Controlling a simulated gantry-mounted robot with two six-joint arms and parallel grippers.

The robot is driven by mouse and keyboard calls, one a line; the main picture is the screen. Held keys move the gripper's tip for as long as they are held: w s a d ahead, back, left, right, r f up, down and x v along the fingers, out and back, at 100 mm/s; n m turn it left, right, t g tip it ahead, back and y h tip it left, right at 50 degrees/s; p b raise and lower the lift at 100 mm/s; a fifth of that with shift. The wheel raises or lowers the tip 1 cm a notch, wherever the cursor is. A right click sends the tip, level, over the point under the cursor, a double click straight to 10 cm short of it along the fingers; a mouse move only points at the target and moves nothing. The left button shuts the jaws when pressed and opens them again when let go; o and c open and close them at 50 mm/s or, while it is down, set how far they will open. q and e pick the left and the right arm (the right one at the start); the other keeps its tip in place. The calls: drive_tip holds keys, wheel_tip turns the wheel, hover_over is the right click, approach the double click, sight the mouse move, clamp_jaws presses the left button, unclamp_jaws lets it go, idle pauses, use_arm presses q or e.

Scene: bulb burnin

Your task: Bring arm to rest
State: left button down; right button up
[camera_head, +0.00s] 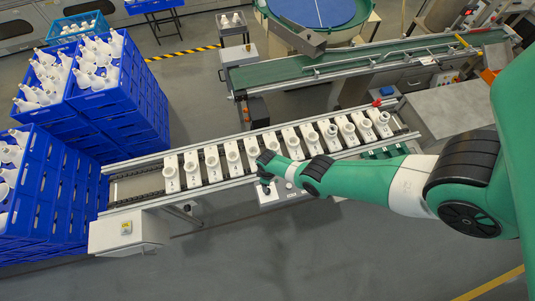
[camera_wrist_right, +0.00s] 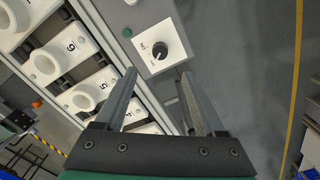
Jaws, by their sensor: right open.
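My right arm comes in from the right in the head view. My right gripper (camera_head: 265,184) hangs at the front edge of the socket conveyor, beside a light control box (camera_head: 270,197). In the right wrist view my right gripper (camera_wrist_right: 157,88) is open, with nothing between its fingers. The control panel there has a black knob on a white plate (camera_wrist_right: 176,38) and a green button (camera_wrist_right: 127,33), beyond the fingertips. My left gripper is not in view.
A row of white numbered sockets (camera_head: 212,161) stands on the conveyor; several also show in the right wrist view (camera_wrist_right: 48,63). Blue crates (camera_head: 122,97) of white bulbs are stacked at left. A green belt (camera_head: 290,71) runs behind. The front floor is clear.

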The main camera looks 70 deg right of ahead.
drive_tip(key=shift+a+r, duration=0.1)
drive_tip(key=shift+r, duration=0.2)
idle(0.4)
